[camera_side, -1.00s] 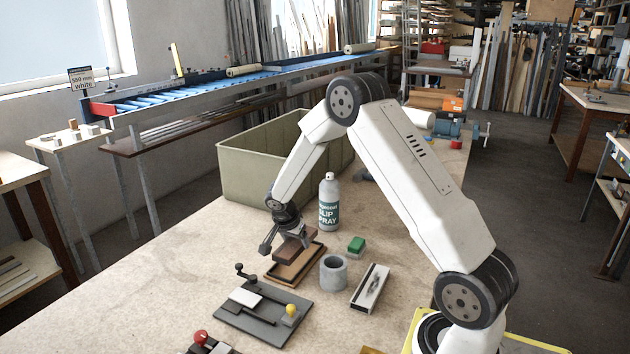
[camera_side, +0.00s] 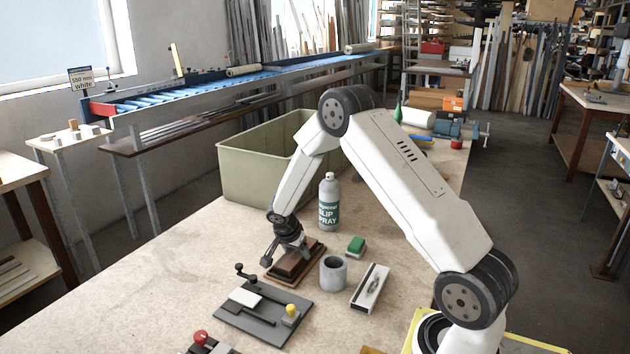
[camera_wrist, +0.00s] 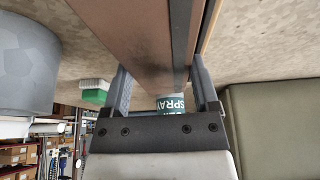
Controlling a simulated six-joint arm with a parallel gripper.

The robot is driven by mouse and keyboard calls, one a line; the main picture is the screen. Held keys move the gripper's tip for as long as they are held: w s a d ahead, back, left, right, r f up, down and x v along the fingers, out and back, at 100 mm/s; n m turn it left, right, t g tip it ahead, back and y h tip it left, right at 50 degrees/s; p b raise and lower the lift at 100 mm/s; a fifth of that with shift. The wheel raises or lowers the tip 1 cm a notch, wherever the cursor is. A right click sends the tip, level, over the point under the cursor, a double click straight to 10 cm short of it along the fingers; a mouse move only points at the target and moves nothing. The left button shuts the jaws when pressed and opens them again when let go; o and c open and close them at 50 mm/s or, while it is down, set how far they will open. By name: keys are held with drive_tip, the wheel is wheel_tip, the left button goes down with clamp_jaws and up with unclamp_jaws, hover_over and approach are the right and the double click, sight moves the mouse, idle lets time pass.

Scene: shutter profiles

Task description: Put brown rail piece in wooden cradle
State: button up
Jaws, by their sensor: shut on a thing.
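The brown rail piece (camera_side: 293,263) is a long block held level at the wooden cradle (camera_side: 291,280), a tray with a darker rim on the bench. My gripper (camera_side: 284,254) is shut on the piece from above. In the wrist view the brown rail piece (camera_wrist: 135,38) runs between the two fingers of my gripper (camera_wrist: 163,88), and a dark and tan edge of the cradle lies beside it. The piece lines up with the cradle and looks low, in or just above it. I cannot tell whether it touches the bottom.
A grey cup (camera_side: 333,275) and a green-topped block (camera_side: 356,245) stand to the right, near a long box (camera_side: 370,288). A spray bottle (camera_side: 328,203) stands behind. A dark plate fixture (camera_side: 262,314) lies in front. The bench at left is clear.

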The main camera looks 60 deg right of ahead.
drive_tip(key=shift+f, duration=0.15)
drive_tip(key=o, duration=1.3)
drive_tip(key=shift+s+f, duration=0.1)
drive_tip(key=shift+a+r, duration=0.1)
drive_tip(key=shift+r, duration=0.75)
drive_tip(key=v, duration=1.1)
drive_tip(key=shift+a+r, duration=0.1)
drive_tip(key=shift+r, duration=0.25)
